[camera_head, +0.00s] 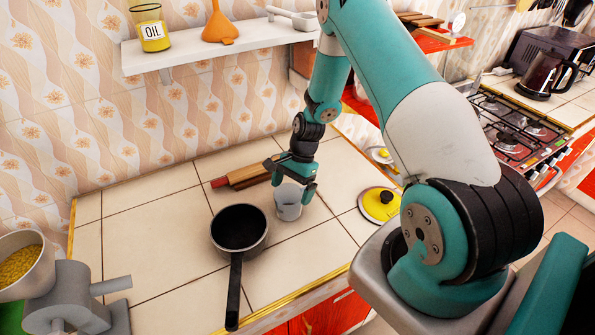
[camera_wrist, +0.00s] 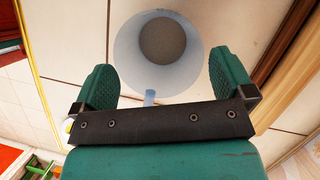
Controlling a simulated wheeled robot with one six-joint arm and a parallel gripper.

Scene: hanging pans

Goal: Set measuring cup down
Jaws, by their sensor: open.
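The measuring cup (camera_head: 288,205) is a pale translucent cup standing on the tiled counter (camera_head: 150,235), to the right of the black pan. In the wrist view the cup (camera_wrist: 128,45) shows from above, with a grey round bottom and a small handle pointing toward my gripper. My gripper (camera_head: 291,181) is just above and behind the cup in the head view. In the wrist view its two green fingers (camera_wrist: 162,82) are spread wide on either side of the cup's near part. No finger is seen pressing on the cup.
A black pan (camera_head: 239,228) with a long handle stands left of the cup. A rolling pin (camera_head: 240,176) lies behind. A yellow-and-black lid (camera_head: 380,204) lies to the right. A grinder (camera_head: 72,300) stands at the front left. A shelf (camera_head: 220,47) hangs on the wall.

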